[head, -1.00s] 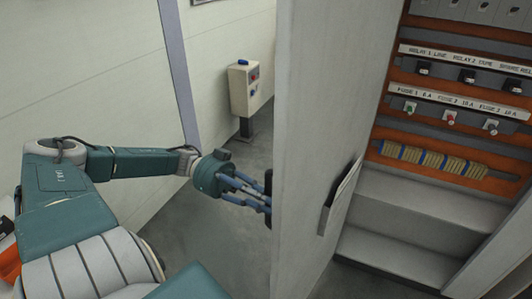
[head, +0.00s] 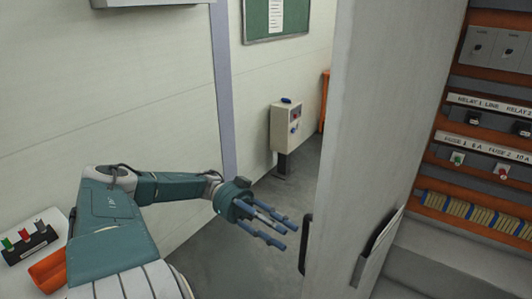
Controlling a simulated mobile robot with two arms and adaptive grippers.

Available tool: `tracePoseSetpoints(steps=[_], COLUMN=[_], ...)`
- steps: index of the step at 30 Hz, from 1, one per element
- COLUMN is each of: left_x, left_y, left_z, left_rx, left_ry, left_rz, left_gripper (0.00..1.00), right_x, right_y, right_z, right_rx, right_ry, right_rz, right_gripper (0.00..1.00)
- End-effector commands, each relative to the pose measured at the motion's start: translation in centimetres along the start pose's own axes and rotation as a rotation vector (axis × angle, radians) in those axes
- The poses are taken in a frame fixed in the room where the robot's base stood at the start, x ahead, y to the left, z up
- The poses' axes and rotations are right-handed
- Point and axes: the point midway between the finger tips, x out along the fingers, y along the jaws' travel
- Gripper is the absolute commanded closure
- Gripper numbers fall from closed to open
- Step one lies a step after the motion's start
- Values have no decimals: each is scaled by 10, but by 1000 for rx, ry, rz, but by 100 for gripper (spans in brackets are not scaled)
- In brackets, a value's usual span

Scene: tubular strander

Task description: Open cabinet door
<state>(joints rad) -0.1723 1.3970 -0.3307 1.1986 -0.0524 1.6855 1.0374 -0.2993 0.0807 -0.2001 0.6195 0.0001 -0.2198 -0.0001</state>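The cabinet door (head: 375,130) stands swung open, seen nearly edge-on, with the cabinet interior (head: 490,150) showing to its right. A black handle (head: 305,244) is on the door's left, outer side. My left gripper (head: 279,233) is left of the handle, with its blue fingers spread apart and empty. A small gap shows between the fingertips and the handle. My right gripper is not in view.
Inside the cabinet are labelled relay and fuse rows and a yellow terminal strip (head: 472,213). A document pocket (head: 378,246) is on the door's inner face. A grey control box on a post (head: 285,127) stands behind. Grey floor (head: 225,262) is clear left of the door.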

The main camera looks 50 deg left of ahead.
Motion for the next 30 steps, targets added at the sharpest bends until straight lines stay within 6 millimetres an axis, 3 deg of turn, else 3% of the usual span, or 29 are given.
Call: tracePoseSetpoints(steps=[3,10,30], left_x=[-23,-48,-54], left_y=[-2,-1,0], left_z=[0,0,1], left_rx=[3,1,-3], left_ry=[1,0,-1], left_rz=[-5,-2,1], left_gripper=[65,65,65], right_x=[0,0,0], right_y=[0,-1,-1], right_z=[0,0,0], right_rx=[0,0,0], right_ry=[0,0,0], right_rz=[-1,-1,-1], right_gripper=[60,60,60])
